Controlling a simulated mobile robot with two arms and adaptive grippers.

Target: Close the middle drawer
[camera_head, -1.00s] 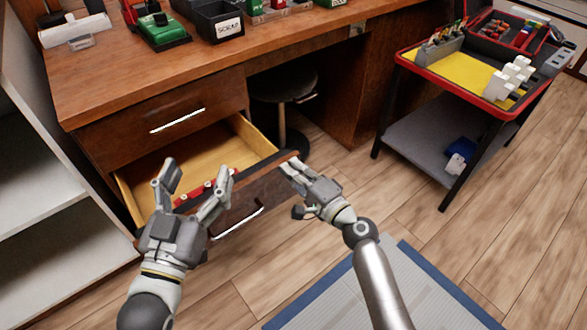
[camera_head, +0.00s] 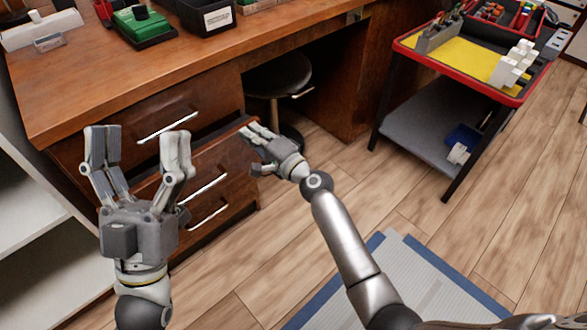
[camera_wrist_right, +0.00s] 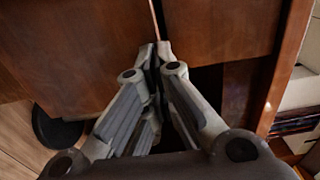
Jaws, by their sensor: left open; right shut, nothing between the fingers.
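The wooden desk's middle drawer (camera_head: 225,152) is nearly shut in the head view. Its front still stands a little proud of the drawer above, with a narrow dark gap along its top edge. Its silver handle (camera_head: 204,187) shows. My right gripper (camera_head: 250,134) is shut and empty, its fingertips at the right end of the drawer front. In the right wrist view the shut fingertips (camera_wrist_right: 154,48) are close against wood panels; contact is unclear. My left gripper (camera_head: 138,140) is open and empty, in front of the drawers, hiding their left part.
The top drawer (camera_head: 190,105) is shut, and the bottom drawer's handle (camera_head: 207,213) shows below. A round stool (camera_head: 275,75) stands under the desk. A red-edged tool cart (camera_head: 455,75) stands right. White shelves (camera_head: 35,215) are at the left.

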